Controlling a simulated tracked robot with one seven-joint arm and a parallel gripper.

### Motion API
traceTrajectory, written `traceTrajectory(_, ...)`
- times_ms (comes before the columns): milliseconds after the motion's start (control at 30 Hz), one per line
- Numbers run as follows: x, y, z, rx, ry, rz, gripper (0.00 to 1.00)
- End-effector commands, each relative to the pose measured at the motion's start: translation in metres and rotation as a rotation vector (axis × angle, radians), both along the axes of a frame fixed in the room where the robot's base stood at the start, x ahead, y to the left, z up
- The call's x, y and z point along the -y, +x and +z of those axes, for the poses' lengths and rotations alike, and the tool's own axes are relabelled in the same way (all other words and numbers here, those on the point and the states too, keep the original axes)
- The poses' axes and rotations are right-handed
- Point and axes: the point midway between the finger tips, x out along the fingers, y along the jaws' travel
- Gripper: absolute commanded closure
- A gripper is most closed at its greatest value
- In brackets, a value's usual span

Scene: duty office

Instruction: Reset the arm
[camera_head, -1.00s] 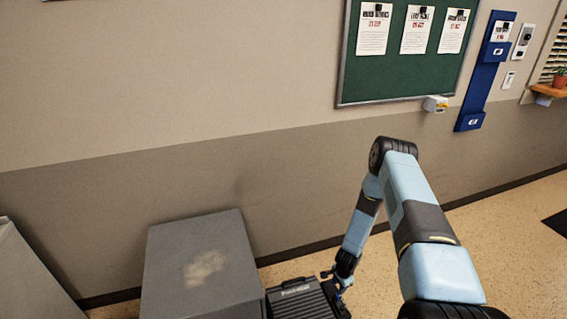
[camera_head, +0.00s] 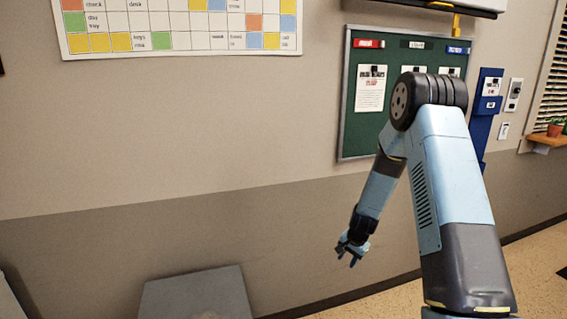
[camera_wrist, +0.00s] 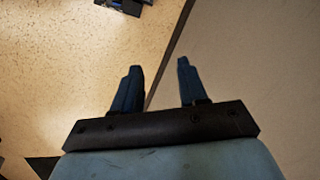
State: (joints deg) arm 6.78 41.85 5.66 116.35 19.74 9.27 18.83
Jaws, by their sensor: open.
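My gripper (camera_head: 350,252) hangs from my bent arm in the right half of the head view, in front of the grey lower wall. Its fingers point down. In the wrist view my gripper (camera_wrist: 158,85) shows two blue fingers spread apart with nothing between them. Beyond the fingertips are the speckled floor and the wall's foot. My arm's elbow is raised high and covers part of the green notice board.
A grey box-like cabinet (camera_head: 195,297) stands low against the wall, left of my gripper. The green notice board (camera_head: 362,132), a blue wall panel (camera_head: 483,112) and a shelf with a plant (camera_head: 552,138) are on the wall. Floor (camera_head: 530,262) shows clear at right.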

Motion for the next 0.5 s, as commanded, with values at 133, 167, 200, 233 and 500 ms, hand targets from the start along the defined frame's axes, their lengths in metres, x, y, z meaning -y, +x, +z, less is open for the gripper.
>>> traceTrajectory(133,-0.003,-0.006,0.058,0.032,-0.014,0.060,0.58)
traceTrajectory(167,-0.003,-0.008,0.068,0.038,-0.017,0.073,0.58)
traceTrajectory(200,-0.004,-0.011,0.082,0.044,-0.021,0.089,0.58)
traceTrajectory(233,-0.005,-0.013,0.093,0.050,-0.025,0.100,0.58)
traceTrajectory(500,-0.009,-0.045,0.181,0.094,-0.060,0.205,0.58)
